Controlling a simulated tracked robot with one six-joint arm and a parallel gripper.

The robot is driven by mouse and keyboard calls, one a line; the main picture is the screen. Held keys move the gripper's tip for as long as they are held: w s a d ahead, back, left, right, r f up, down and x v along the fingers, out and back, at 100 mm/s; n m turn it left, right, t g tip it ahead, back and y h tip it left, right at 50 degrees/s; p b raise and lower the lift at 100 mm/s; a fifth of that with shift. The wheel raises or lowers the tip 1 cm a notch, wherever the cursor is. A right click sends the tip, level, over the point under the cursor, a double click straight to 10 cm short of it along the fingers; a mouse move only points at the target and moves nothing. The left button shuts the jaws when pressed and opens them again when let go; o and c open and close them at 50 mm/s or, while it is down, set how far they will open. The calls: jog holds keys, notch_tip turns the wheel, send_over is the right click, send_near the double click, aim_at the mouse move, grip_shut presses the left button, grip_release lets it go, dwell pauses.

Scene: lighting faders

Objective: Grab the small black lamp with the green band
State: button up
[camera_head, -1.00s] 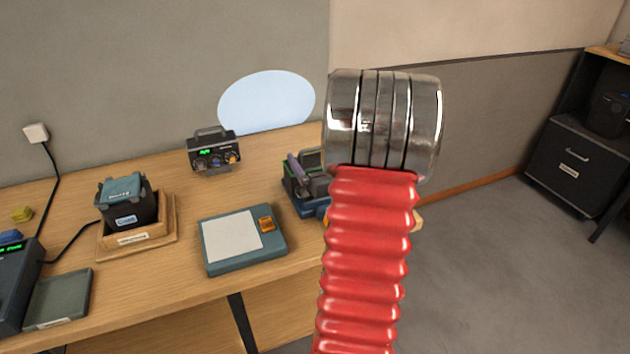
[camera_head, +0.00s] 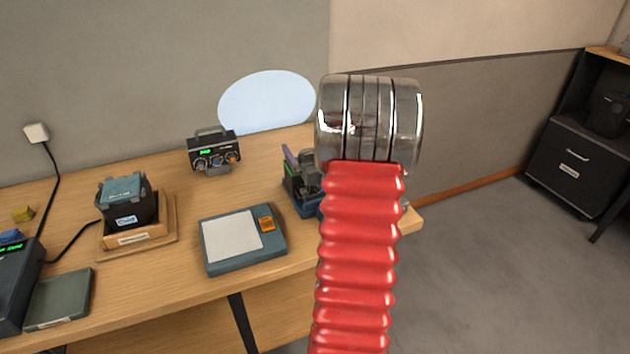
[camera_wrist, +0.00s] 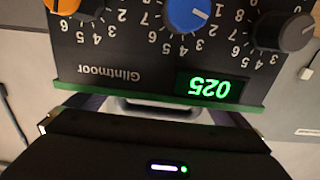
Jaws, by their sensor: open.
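In the wrist view a black box with knobs (camera_wrist: 130,55) shows upside down and close up. It has a green band (camera_wrist: 150,105) along its edge, a lit green display and the label "Glintmoor". A pale grey handle-like bar (camera_wrist: 165,110) sits beyond the band. My gripper (camera_wrist: 155,114) is open, its fingers to either side of that bar. I cannot tell whether they touch it.
The wooden desk (camera_head: 150,285) also holds a teal pad (camera_head: 270,247), a dark bin in a wooden tray (camera_head: 172,240) and a grey flat tray (camera_head: 60,298).

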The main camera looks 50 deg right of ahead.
jog(key=shift+c, duration=0.4)
jog(key=c, duration=1.9)
jog(key=shift+r, duration=0.2)
jog(key=shift+c, duration=0.6)
jog(key=shift+r, duration=0.15)
notch_tip(320, 180, up, 10)
